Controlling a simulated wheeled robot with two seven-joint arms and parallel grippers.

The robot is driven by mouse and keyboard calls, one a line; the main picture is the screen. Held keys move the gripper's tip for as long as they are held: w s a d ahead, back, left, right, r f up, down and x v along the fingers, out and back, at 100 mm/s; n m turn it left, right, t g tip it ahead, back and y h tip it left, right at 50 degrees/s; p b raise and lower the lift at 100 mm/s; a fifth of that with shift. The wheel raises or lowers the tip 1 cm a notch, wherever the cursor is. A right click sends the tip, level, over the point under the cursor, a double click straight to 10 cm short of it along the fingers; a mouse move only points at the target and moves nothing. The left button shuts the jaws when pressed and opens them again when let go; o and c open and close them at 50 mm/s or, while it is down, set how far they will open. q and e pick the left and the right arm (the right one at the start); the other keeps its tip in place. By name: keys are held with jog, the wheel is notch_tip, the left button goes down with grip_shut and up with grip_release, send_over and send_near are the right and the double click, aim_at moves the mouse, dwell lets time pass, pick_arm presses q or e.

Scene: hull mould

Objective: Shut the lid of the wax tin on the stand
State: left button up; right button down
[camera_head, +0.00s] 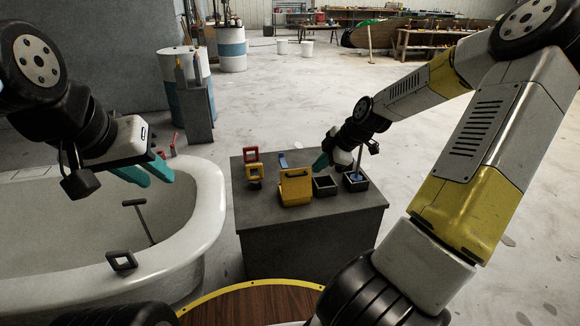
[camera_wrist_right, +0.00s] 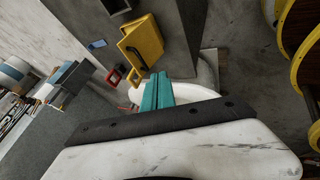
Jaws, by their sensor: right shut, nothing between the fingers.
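The yellow wax tin (camera_head: 295,190) stands near the front middle of the grey stand (camera_head: 310,222), with a dark slot-like handle along its top. It also shows in the right wrist view (camera_wrist_right: 142,42), where a broad yellow panel with a handle looks raised; the exact lid angle is hard to tell. My right gripper (camera_head: 321,163) has its teal fingers shut and empty, above the back of the stand, behind and right of the tin and apart from it. Its fingers lie together in the wrist view (camera_wrist_right: 158,92). My left gripper (camera_head: 158,180) is open and empty above the tub's rim.
A white tub (camera_head: 205,215) stands left of the stand. Barrels stand behind; open floor lies beyond.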

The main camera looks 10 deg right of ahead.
jog(key=w+a+f, duration=0.3)
jog(key=w+f, duration=0.4)
jog(key=f, duration=0.1)
jog(key=shift+w+a, duration=0.15)
jog(key=shift+w, duration=0.2)
jog(key=shift+w+r, duration=0.1)
